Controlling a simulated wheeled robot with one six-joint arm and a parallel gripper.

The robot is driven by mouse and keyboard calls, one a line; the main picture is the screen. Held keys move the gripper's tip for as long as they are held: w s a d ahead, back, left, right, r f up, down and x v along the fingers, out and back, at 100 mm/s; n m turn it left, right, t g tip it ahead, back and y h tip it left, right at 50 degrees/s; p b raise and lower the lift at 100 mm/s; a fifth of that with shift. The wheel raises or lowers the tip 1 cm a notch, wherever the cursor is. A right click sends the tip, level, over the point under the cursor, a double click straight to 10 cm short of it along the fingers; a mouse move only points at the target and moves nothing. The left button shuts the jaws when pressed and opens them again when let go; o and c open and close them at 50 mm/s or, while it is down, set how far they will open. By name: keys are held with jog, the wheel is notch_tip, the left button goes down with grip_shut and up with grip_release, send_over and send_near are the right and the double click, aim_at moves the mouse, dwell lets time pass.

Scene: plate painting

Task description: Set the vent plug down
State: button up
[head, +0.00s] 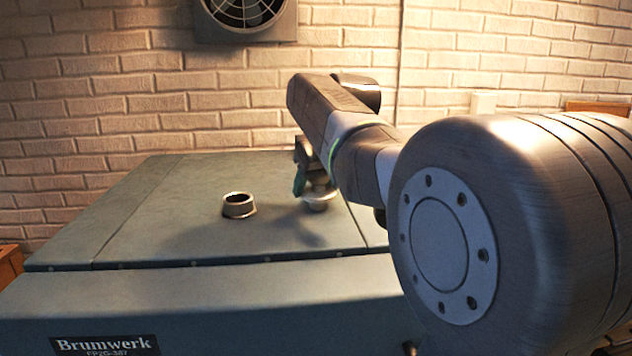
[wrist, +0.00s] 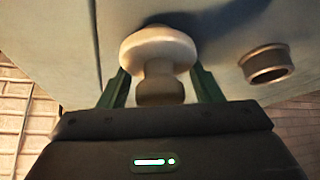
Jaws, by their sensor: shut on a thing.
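The vent plug (wrist: 158,46) is a pale, mushroom-shaped piece with a broad round disc and a narrower stem ending in a knob. My gripper (wrist: 160,86) has its two green fingers on either side of the stem, shut on it. In the head view the plug (head: 317,203) is under my gripper (head: 312,182), disc downward, at or just over the machine's top. I cannot tell whether it touches. The vent neck (head: 238,206), a short open metal collar, stands on the top to the left of the plug; it also shows in the wrist view (wrist: 267,64).
The grey-green machine top (head: 150,215) is flat and clear around the collar, with seams and a front edge. A nameplate (head: 105,345) is on its front. A brick wall (head: 90,110) with a fan (head: 245,15) stands behind. My arm covers the right side.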

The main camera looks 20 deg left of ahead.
jog(key=o, duration=0.6)
jog(key=shift+f, duration=0.2)
jog(key=o, duration=0.5)
jog(key=shift+r, duration=0.2)
jog(key=shift+d+r, duration=0.1)
jog(key=shift+r, duration=0.1)
jog(key=b+v, duration=0.1)
jog(key=v, duration=1)
jog(key=shift+s+d+r, duration=0.1)
jog(key=shift+s+r, duration=0.1)
jog(key=shift+r, duration=0.1)
